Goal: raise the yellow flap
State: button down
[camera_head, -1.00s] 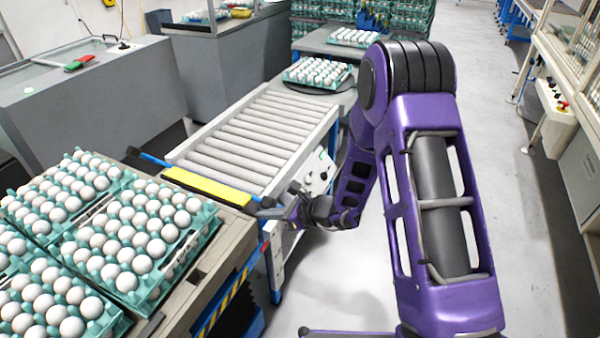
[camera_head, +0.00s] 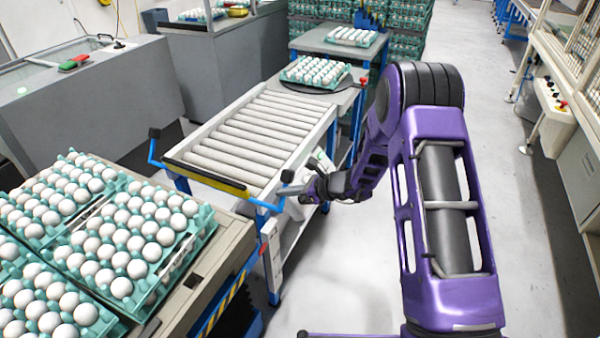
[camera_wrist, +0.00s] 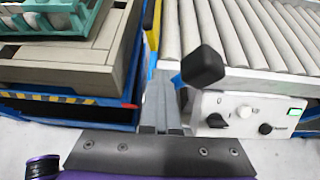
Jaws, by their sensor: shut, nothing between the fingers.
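The yellow flap (camera_head: 205,178) runs along the near end of the roller conveyor (camera_head: 250,135). It now stands tilted up, showing a thin yellow strip under a dark edge, with a blue bent handle at each end. My gripper (camera_head: 287,188) is shut and empty at the flap's right end, beside the near blue handle (camera_head: 268,205). In the wrist view my gripper's fingers (camera_wrist: 166,112) are together beside a black knob (camera_wrist: 203,67). A piece of the yellow flap shows just beyond them. Whether the fingers touch the handle I cannot tell.
Teal egg trays (camera_head: 190,245) full of white eggs lie on the table (camera_head: 210,265) at the left. A control panel (camera_wrist: 255,113) is on the conveyor's side near my gripper. Another egg tray (camera_head: 345,78) stands beyond the conveyor.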

jog(key=shift+w+d, duration=0.2)
jog(key=shift+w, duration=0.2)
jog(key=s+d, duration=0.5)
jog(key=d, duration=0.3)
jog(key=shift+s+d+b, duration=0.2)
jog(key=shift+s+b, duration=0.1)
jog(key=shift+s, duration=0.1)
